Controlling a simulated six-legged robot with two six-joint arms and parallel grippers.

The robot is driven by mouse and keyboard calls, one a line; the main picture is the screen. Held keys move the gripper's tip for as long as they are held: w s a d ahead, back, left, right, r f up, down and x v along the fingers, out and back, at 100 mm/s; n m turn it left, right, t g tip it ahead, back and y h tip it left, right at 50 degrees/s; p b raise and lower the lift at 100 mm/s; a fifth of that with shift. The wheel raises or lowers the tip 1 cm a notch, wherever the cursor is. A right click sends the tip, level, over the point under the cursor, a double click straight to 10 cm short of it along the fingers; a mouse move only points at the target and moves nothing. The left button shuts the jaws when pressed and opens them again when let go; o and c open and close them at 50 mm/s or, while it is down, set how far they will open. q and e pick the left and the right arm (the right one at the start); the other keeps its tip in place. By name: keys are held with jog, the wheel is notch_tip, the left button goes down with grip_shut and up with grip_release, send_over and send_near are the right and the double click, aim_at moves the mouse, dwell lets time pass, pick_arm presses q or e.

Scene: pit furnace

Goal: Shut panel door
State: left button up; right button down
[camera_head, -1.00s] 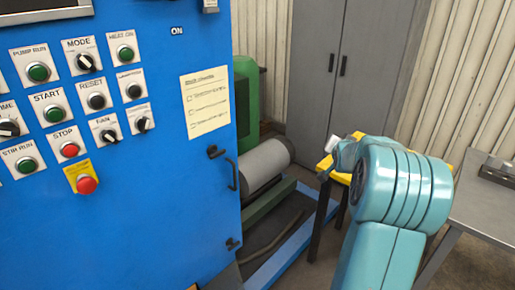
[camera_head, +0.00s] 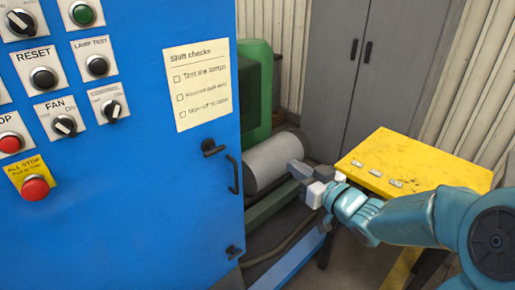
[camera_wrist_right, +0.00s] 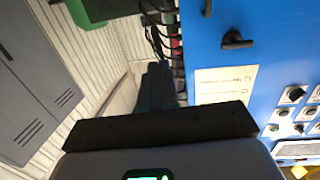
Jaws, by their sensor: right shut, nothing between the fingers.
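The blue panel door (camera_head: 130,215) fills the left of the head view, with a dark pull handle (camera_head: 234,175) and a black latch knob (camera_head: 212,148) near its right edge. In the right wrist view the door (camera_wrist_right: 215,75) is at the right, with wiring and red parts (camera_wrist_right: 174,45) showing beyond its edge, so it stands open. The latch knob (camera_wrist_right: 236,41) shows there too. My right gripper (camera_head: 303,176) is shut and empty, to the right of the door edge and apart from the handle. It points toward the door in the head view. My left gripper is out of view.
A yellow-topped table (camera_head: 420,170) stands right of the gripper, near my arm. A grey cylinder (camera_head: 270,162) and green machine (camera_head: 255,90) are behind the door edge. A blue floor frame (camera_head: 290,262) lies below. Grey lockers (camera_head: 340,75) stand at the back.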

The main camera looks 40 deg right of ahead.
jog(key=w+a+n+y+b, duration=0.1)
jog(key=a+y+b, duration=0.1)
jog(key=a, duration=0.2)
pick_arm(q)
jog(key=p, duration=0.1)
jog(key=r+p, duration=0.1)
jog(key=p, duration=0.1)
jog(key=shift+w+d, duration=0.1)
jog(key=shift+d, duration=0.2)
pick_arm(e)
send_near(234, 142)
jog(key=shift+t, duration=0.3)
jog(key=w, duration=0.6)
jog(key=shift+w+f, duration=0.35)
jog(key=shift+w, duration=0.1)
